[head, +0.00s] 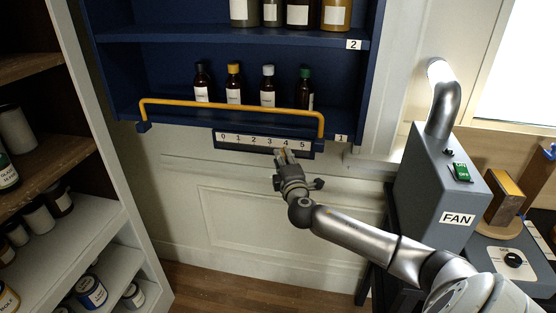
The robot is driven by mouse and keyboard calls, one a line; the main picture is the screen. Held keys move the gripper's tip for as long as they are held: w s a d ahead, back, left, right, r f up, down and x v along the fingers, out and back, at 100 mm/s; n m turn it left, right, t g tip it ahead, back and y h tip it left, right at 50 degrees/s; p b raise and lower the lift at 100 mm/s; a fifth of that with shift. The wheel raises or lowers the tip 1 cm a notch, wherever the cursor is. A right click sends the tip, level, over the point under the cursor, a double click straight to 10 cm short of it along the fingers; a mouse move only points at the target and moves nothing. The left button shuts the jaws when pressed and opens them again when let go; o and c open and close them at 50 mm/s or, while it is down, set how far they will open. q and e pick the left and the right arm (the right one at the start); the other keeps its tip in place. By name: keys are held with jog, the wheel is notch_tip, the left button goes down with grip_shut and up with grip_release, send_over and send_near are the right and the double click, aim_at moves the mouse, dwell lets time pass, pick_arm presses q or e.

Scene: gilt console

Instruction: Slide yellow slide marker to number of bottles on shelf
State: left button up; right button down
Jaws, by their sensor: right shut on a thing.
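The number strip (232,137), marked 0 to 5, hangs under the front edge of the lower blue shelf (185,114). My right gripper (284,156) is at the strip's lower edge, just below the number 4. It is shut on the yellow slide marker, which is mostly hidden between the fingers. Several brown bottles stand on the lower shelf, labelled 1: one with a black cap (202,84), one yellow (234,84), one white (268,86) and one green (305,88). My left gripper is out of view.
A yellow rail (230,106) runs across the lower shelf's front. The upper shelf (230,38), labelled 2, holds several bottles cut off by the frame. A grey FAN box (440,190) stands right, near my right arm. A white rack (105,170) stands left.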

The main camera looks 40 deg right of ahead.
jog(key=shift+s+f, duration=0.15)
jog(key=c, duration=1.3)
grip_release()
jog(key=shift+o, duration=0.2)
jog(key=v, duration=1.2)
notch_tip(320, 180, down, 23)
jog(key=s+d+m+g+y, duration=0.2)
jog(key=s+d+g, duration=0.1)
jog(key=g, duration=0.2)
jog(key=s+a+f+m+g+y, duration=0.15)
jog(key=s+f, duration=0.25)
jog(key=f, duration=0.4)
jog(key=s+a+f+m+g, duration=0.1)
jog(key=s+f+g, duration=0.1)
jog(key=s+f, duration=0.5)
jog(key=s+a+f+m+g+y, duration=0.1)
jog(key=s+a+f+g, duration=0.15)
jog(key=s+f, duration=0.4)
jog(key=s+a+f+m+g+y, duration=0.1)
jog(key=s+a+f, duration=0.3)
jog(key=f, duration=0.5)
jog(key=s+a+f+m+g+y, duration=0.1)
jog(key=s+a+f, duration=0.3)
jog(key=s, duration=0.6)
jog(key=s+a+f+m+g+y, duration=0.1)
jog(key=s+a+f, duration=0.3)
jog(key=s+a, duration=0.4)
jog(key=shift+s+a+f+m+g+y+b, duration=0.4)
jog(key=shift+s+m+g, duration=0.1)
jog(key=shift+s+m, duration=0.4)
